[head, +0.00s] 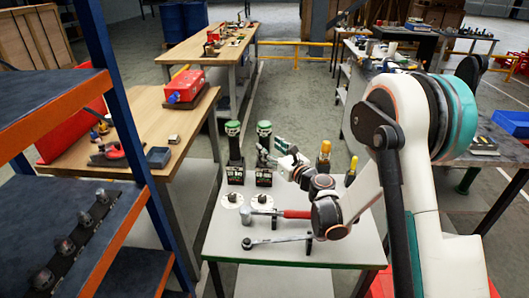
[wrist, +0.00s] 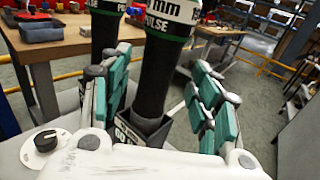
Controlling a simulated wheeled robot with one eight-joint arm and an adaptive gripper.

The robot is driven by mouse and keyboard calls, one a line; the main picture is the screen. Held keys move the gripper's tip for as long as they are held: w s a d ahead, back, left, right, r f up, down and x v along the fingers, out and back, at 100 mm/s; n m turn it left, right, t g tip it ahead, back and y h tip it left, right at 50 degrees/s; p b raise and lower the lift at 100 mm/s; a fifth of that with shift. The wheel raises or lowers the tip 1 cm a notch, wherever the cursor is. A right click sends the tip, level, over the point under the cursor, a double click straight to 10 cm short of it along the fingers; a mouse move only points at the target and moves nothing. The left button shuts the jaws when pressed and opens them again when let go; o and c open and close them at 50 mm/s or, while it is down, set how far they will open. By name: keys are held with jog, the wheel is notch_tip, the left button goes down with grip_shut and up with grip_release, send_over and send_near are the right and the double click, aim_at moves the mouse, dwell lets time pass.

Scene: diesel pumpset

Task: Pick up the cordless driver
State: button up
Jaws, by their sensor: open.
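Two upright black cylindrical tools with green-and-white tops, the likely cordless drivers, stand in dark holders at the back left of the near table. The right one (head: 264,133) also shows large in the wrist view (wrist: 168,78), with "PULSE" lettering and its lower end in a holder (wrist: 143,130). The left one (head: 234,146) shows behind it in the wrist view (wrist: 104,32). My gripper (head: 266,156) is at the right tool, open, with teal-padded fingers on either side of its shaft in the wrist view (wrist: 158,82). Contact cannot be told.
The near table (head: 290,277) also holds white discs with knobs (head: 232,201), a red-handled hammer (head: 290,214), a ratchet wrench (head: 275,241) and yellow-handled tools (head: 324,152). A blue-and-orange shelf (head: 60,125) stands left.

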jog(key=shift+b+x, duration=0.6)
jog(key=shift+x, duration=1.4)
jog(key=shift+f, duration=0.1)
grip_shut()
notch_tip(320, 180, up, 20)
jog(key=p, duration=0.7)
jog(key=c, duration=0.9)
grip_release()
jog(key=shift+s, duration=0.15)
grip_shut()
